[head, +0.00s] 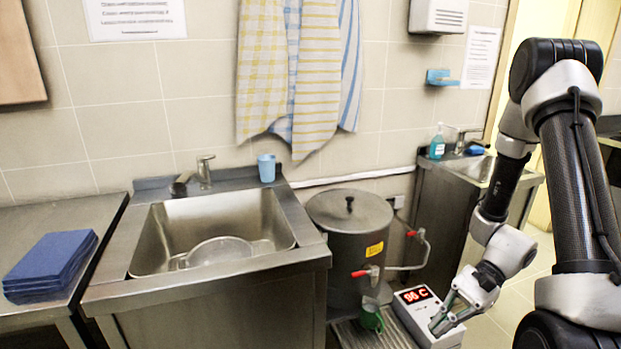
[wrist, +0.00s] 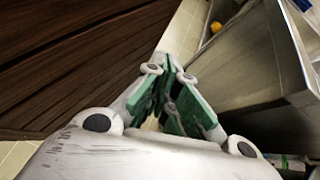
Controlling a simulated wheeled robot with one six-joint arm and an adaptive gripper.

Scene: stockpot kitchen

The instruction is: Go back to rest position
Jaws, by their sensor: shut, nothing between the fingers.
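My gripper (head: 440,324) is at the lower right of the head view, in front of the display box (head: 418,314) with red digits reading 96 C. It looks close to the box's front right side; I cannot tell if it touches. In the wrist view my gripper (wrist: 172,68) has its green-padded fingers together at the tips, with nothing between them. My arm comes down from the right edge of the head view.
A steel pot (head: 350,235) with red-handled taps stands left of the box. A green mug (head: 371,318) stands on the drip grate (head: 352,338). A sink (head: 215,235) is left, a small washbasin cabinet (head: 448,205) behind. Dark wood (wrist: 70,60) fills the wrist view's left.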

